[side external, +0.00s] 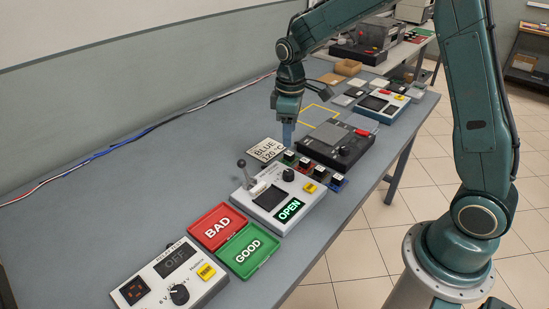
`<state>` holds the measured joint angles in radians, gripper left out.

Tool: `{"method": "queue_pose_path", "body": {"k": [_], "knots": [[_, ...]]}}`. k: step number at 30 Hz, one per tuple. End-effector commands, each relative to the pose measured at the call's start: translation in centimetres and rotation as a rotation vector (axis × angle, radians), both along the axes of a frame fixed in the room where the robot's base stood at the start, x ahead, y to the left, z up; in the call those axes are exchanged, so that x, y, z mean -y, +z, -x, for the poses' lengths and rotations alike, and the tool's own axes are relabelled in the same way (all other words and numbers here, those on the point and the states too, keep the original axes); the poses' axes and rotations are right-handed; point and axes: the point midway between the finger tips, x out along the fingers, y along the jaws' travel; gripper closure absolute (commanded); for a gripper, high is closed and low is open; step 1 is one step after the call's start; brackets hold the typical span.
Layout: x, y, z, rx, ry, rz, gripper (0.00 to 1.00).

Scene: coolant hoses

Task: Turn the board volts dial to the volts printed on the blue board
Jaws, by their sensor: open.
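The dial that shows volt marks is a black knob (179,294) on the front of a white tester box (160,283) at the lower left. A "V" mark shows beside it, but its exact setting is too small to read. A small dark block with a blue part (338,182) stands at the right end of a short row; it may be the blue board, and no print on it is readable. My gripper (287,140) is open, pointing down near the "BLUE 120 °C" card, far from the volt dial. Its fingertips are small and partly merged.
The tester has a dark "OFF" display (176,259) and a yellow button (206,271). Red "BAD" (216,222) and green "GOOD" (249,252) trays lie beside it. A lever box (265,200) reads "OPEN". A black fixture (335,150) stands behind.

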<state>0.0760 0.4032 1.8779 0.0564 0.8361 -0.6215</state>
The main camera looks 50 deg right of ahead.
Motion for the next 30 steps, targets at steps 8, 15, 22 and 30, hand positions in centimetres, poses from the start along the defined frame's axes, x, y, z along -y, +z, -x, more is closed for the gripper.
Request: {"method": "queue_pose_path", "body": {"k": [8, 15, 22, 30], "knots": [[0.0, -0.4, 0.0, -0.001, -0.001, 0.000, 0.48], [0.1, -2.5, 0.0, -0.002, -0.001, 0.000, 0.48], [0.2, -5.8, 0.0, -0.004, -0.001, 0.000, 0.48], [0.4, -9.8, -0.1, -0.003, 0.000, 0.001, 0.48]]}}
